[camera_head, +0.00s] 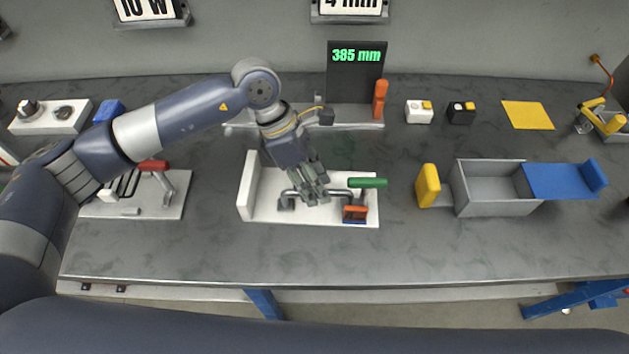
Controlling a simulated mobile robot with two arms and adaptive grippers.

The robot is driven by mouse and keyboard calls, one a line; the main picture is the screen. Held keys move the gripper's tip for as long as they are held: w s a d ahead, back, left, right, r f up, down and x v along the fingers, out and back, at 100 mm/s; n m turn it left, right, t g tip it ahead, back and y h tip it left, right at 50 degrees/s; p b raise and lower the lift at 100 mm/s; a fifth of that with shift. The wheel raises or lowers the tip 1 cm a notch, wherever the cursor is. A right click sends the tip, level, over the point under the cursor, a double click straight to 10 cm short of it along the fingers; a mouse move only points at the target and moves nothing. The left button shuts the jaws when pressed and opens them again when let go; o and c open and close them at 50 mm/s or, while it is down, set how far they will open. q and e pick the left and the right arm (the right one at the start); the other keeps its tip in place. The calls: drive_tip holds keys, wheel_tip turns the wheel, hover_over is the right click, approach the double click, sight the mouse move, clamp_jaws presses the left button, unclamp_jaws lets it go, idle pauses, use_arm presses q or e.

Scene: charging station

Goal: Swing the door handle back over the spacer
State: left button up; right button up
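A white fixture (262,213) with an upright wall at its left end stands in the middle of the table. An orange block (355,212), perhaps the spacer, sits on the fixture just in front of the handle's right part. My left gripper (319,194) points down over the middle of the handle and hides part of it. Whether its fingers touch the handle or are closed is unclear. My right gripper is out of view.
To the right are a grey box (489,208) with a blue lid (557,180) and a yellow block (428,185). A display (356,70) reading 385 mm stands behind. A red-handled clamp fixture (155,166) is at left, under my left arm. The table's front strip is clear.

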use_arm(q)
drive_tip(key=v, duration=1.2)
